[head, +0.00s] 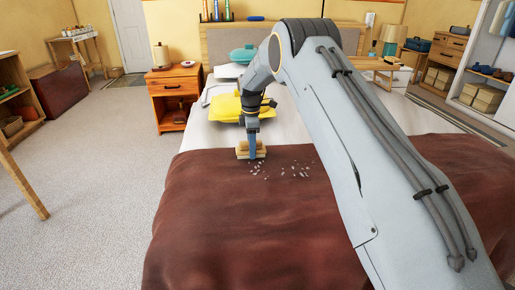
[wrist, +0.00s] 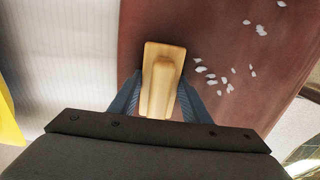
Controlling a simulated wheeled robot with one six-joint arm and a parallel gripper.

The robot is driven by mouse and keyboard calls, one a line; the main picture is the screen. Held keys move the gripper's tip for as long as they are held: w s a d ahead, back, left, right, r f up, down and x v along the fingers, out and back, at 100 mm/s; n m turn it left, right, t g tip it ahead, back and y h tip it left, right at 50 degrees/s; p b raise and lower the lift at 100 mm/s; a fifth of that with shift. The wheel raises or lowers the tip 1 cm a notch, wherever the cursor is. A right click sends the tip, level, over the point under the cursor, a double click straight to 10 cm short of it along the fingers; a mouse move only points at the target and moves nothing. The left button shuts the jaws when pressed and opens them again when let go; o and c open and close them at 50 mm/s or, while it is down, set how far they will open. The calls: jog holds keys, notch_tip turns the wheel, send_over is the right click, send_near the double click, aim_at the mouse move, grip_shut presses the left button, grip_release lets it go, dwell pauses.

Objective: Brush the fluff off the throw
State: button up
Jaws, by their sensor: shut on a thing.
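The throw (head: 220,215) is dark reddish brown and lies over the front part of the bed; it also shows in the wrist view (wrist: 215,28). White fluff (head: 291,168) lies in scattered bits on the throw near its far edge. In the wrist view the fluff (wrist: 205,70) is to the right of the brush. The brush (wrist: 163,80) has a pale wooden back and grip. My gripper (head: 253,152) is shut on the brush, at the left of the fluff. The bristles are hidden beneath the wood, so I cannot tell whether they touch the throw.
A white sheet (head: 200,134) lies beyond the throw. An orange-brown nightstand (head: 175,88) stands left of the bed. Carpet (head: 85,165) is open at left.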

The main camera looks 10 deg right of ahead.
aim_at(312, 160)
jog(key=shift+a, duration=0.6)
jog(key=shift+s+r+p, duration=0.1)
jog(key=shift+s+p, duration=0.8)
jog(key=shift+p, duration=0.1)
jog(key=s+p, duration=0.4)
jog(key=s, duration=0.1)
jog(key=shift+p, duration=0.4)
jog(key=shift+d, duration=0.1)
jog(key=shift+d+p, duration=0.3)
jog(key=shift+d, duration=5.7)
jog(key=shift+d+b, duration=0.45)
jog(key=shift+d, duration=5.5)
